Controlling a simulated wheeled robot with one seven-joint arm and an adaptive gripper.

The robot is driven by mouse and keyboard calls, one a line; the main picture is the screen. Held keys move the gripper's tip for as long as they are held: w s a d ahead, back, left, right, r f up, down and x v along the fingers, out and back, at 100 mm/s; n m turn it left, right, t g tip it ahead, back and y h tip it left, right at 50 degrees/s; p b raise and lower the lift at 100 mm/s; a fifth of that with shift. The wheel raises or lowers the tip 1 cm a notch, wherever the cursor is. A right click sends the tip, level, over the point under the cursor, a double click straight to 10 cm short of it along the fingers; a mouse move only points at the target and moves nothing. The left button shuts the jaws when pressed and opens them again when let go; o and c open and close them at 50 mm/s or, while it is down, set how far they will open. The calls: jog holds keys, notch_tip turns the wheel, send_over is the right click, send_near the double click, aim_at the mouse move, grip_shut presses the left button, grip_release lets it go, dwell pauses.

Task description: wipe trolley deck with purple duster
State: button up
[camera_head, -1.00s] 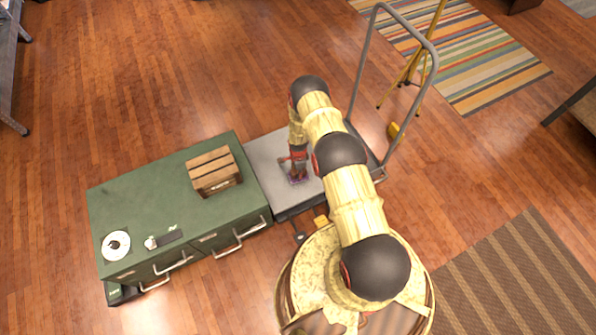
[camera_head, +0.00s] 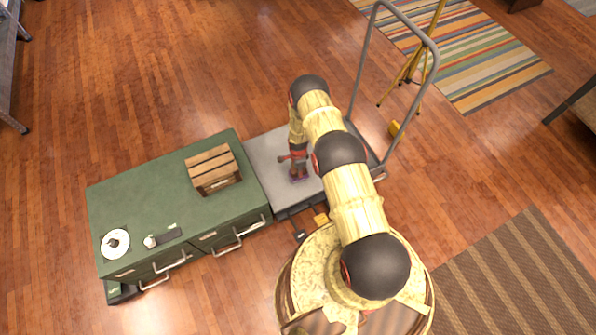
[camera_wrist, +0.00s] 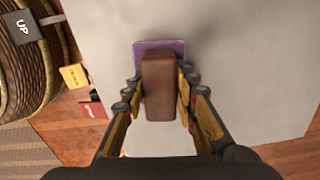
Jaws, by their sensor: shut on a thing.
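The trolley has a grey deck (camera_head: 265,160) and a tall grey push handle (camera_head: 432,62) at its right end. The deck also fills much of the wrist view (camera_wrist: 240,60). My gripper (camera_wrist: 163,85) points down over the deck, shut on the brown block-shaped grip of the duster (camera_wrist: 160,72). The duster's purple pad (camera_wrist: 178,46) shows beyond the grip, against the deck surface. In the head view my gripper (camera_head: 299,174) is near the deck's front part, and only a sliver of purple shows under it. My arm hides the deck's right part.
A green cabinet (camera_head: 140,195) adjoins the deck on the left. On it are a wooden crate (camera_head: 213,168), a white plate (camera_head: 116,244) and small items. A yellow tripod (camera_head: 411,68) stands behind the handle. Small pedal-like tags, one yellow (camera_wrist: 74,76), show by the deck's front edge.

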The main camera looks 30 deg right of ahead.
aim_at(305, 169)
jog(key=shift+f+b, duration=0.7)
jog(key=shift+f, duration=0.05)
jog(key=shift+d+r+b, duration=0.1)
jog(key=shift+d+b, duration=0.6)
jog(key=shift+d, duration=1.3)
jog(key=shift+b, duration=0.4)
